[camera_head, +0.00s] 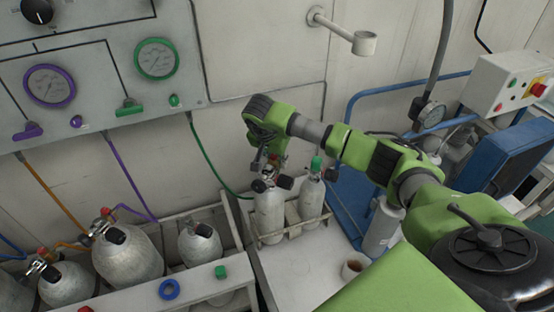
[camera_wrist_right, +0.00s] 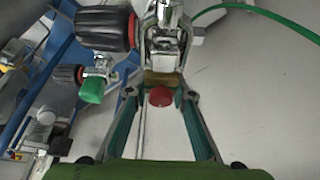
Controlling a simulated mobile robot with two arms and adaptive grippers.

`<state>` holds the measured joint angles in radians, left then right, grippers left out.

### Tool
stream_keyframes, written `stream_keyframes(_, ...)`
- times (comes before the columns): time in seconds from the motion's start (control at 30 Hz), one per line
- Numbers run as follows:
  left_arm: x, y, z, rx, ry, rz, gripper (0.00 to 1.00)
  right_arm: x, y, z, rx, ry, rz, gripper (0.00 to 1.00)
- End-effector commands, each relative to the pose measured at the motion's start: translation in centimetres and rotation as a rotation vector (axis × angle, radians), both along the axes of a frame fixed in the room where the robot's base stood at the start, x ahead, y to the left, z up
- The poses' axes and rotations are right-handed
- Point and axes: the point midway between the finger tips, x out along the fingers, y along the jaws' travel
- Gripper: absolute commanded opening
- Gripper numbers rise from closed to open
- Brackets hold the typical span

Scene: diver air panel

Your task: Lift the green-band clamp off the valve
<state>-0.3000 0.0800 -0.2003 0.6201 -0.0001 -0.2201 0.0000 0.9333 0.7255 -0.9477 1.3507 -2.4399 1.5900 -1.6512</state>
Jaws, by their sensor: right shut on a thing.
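My right gripper (camera_head: 266,166) is above the nearer of two white cylinders, at the cylinder (camera_head: 269,212) in the middle of the head view. In the right wrist view, its fingers (camera_wrist_right: 163,84) are closed at the lower end of a metal clamp (camera_wrist_right: 163,32), with a red knob (camera_wrist_right: 160,97) between them. The clamp sits at the valve with its black handwheel (camera_wrist_right: 104,29). A green hose (camera_wrist_right: 250,10) runs off to the right. I cannot make out a green band. The gripper hides much of the clamp in the head view. My left gripper is not in view.
The second cylinder (camera_head: 312,197) with a green-topped valve stands close to the right. A gauge panel (camera_head: 95,70) is on the wall. More cylinders (camera_head: 127,255) stand in a rack at left.

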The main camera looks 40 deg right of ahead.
Motion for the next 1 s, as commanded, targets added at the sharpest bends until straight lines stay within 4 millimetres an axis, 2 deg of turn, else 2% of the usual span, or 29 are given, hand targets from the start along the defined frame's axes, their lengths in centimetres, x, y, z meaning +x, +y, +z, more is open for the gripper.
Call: stream_keyframes(1.0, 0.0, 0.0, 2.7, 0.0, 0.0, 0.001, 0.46, 0.1, 0.0, 4.1, 0.0, -0.004, -0.001, 0.0)
